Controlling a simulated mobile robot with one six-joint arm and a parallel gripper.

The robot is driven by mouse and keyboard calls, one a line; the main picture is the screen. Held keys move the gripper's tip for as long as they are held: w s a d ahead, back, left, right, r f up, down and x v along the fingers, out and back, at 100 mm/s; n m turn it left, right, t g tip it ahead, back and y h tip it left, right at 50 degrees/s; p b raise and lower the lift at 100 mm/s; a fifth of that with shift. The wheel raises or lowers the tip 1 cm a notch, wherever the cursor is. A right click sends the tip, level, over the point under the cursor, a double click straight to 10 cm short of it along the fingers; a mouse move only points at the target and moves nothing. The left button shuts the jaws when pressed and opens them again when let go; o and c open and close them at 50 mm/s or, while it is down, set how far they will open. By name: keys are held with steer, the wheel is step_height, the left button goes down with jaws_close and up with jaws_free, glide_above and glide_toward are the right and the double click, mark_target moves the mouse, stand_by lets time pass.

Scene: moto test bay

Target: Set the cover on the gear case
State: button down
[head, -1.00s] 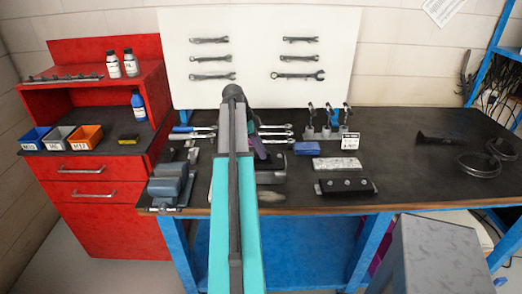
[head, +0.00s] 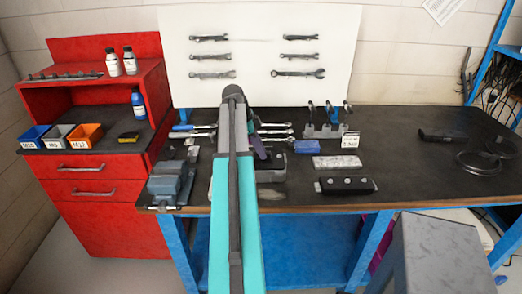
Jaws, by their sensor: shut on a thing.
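My gripper (head: 259,149) shows only in part, as a small dark and purple piece just right of my teal arm, over the middle of the bench. My arm hides most of it. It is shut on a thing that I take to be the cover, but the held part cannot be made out. A dark grey, box-like thing (head: 271,172) sits beside and below the gripper, partly behind my arm. It may be the gear case. I cannot tell whether the held part touches it.
A vise (head: 170,186) stands at the bench's left front. A black block with round studs (head: 346,185), a silver plate (head: 337,162) and a blue block (head: 306,147) lie to the right. Wrenches (head: 274,132) lie behind. The bench (head: 415,180) is clear right of the black block.

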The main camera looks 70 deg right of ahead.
steer(key=c, duration=1.5)
jaws_free()
steer(key=shift+c, duration=0.2)
steer(key=shift+r, duration=0.1)
steer(key=b+v, duration=0.3)
steer(key=v, duration=1)
steer(key=shift+r+b, duration=0.3)
steer(key=shift+w+a, duration=0.1)
